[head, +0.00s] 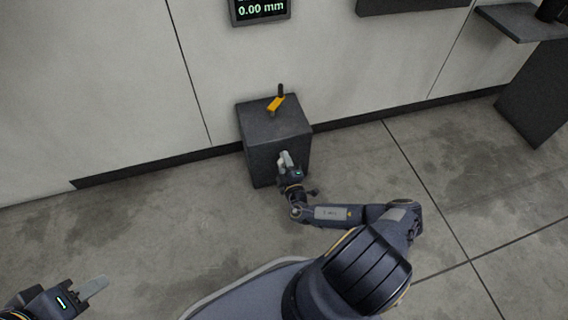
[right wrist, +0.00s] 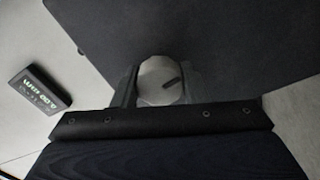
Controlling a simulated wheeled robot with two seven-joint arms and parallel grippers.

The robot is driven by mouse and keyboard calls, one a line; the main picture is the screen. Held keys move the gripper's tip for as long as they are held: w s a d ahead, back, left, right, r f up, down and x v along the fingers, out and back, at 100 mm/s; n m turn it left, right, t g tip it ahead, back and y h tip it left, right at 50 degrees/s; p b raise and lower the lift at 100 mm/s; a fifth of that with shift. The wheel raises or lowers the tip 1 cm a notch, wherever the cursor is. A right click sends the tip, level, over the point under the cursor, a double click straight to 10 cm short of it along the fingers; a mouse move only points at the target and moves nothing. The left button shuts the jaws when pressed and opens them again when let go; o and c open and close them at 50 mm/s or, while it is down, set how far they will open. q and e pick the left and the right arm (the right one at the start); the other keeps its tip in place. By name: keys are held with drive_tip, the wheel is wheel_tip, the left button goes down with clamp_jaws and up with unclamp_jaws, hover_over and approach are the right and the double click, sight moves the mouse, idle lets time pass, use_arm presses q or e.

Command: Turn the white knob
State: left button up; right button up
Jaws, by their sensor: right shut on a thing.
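The white knob (right wrist: 160,82) is round with a dark pointer mark and sits on the front face of a dark grey box (head: 275,132). In the right wrist view the fingers of my right gripper (right wrist: 155,88) are on both sides of the knob, shut on it. In the head view my right gripper (head: 286,163) reaches the box's front face and mostly hides the knob. My left gripper (head: 92,290) is at the lower left, away from the box, and its finger gap does not show clearly.
A yellow lever with a black handle (head: 277,102) stands on top of the box. A display (head: 261,10) on the wall behind reads 0.00 mm. A dark shelf (head: 522,24) is at the upper right. The concrete floor around the box is clear.

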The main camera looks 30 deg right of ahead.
drive_tip(key=shift+f+m+b, duration=0.1)
drive_tip(key=shift+m+b, duration=0.25)
drive_tip(key=shift+m, duration=1.35)
drive_tip(key=o, duration=1)
drive_tip(key=shift+c, duration=0.2)
drive_tip(key=shift+s, duration=0.15)
drive_tip(key=shift+s, duration=0.35)
drive_tip(key=p+v, duration=0.2)
drive_tip(key=v, duration=0.5)
drive_tip(key=shift+p, duration=0.3)
